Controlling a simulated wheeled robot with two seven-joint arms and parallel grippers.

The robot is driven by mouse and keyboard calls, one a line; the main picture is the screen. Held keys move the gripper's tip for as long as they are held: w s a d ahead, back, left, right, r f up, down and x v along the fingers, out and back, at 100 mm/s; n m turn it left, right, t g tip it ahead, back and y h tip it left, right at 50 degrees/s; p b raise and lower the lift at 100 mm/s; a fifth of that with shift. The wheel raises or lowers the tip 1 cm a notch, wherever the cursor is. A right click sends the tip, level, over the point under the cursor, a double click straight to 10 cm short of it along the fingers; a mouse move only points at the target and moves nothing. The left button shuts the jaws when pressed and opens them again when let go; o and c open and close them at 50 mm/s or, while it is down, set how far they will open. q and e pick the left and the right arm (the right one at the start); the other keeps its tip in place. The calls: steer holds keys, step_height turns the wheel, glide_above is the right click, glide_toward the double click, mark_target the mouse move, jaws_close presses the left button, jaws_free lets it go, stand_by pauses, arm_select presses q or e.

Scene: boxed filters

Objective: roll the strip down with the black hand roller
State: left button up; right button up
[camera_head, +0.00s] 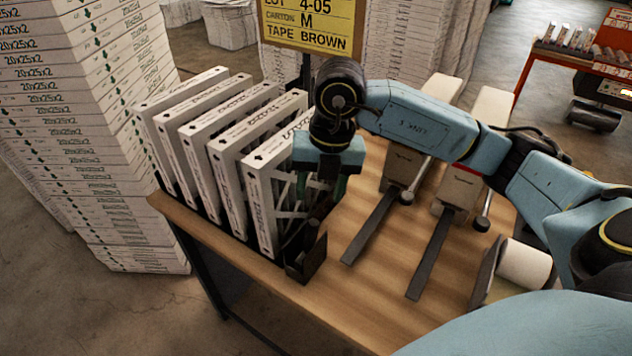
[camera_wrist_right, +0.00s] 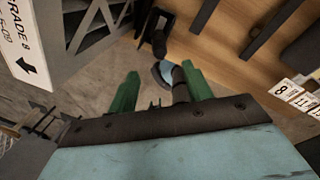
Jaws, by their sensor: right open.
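My right gripper (camera_head: 320,190) points down at the front right end of the row of boxed filters, beside the nearest one (camera_head: 262,205). Its green fingers are apart in the right wrist view (camera_wrist_right: 157,74). A dark handle-like piece with a grey-blue part (camera_wrist_right: 165,72) shows between and beyond them; I cannot tell whether it is the black hand roller. A black holder (camera_head: 305,258) stands at the table edge just below the gripper; it also shows in the wrist view (camera_wrist_right: 158,24). I cannot make out the strip. My left gripper is out of view.
Several white-framed filters stand upright in a rack on the wooden table (camera_head: 340,305). Two long dark bars (camera_head: 370,228) with beige heads lie to the right. A white roll (camera_head: 523,264) is at the right edge. A yellow sign (camera_head: 310,22) stands behind; stacked cartons (camera_head: 80,110) stand left.

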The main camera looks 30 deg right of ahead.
mark_target(312, 233)
steer(key=f, duration=0.4)
steer(key=a+f+p, duration=0.1)
steer(key=f, duration=0.7)
steer(key=shift+w+a+f, duration=0.3)
steer(key=shift+w+f, duration=0.05)
steer(key=shift+w, duration=0.05)
steer(key=shift+c, duration=0.3)
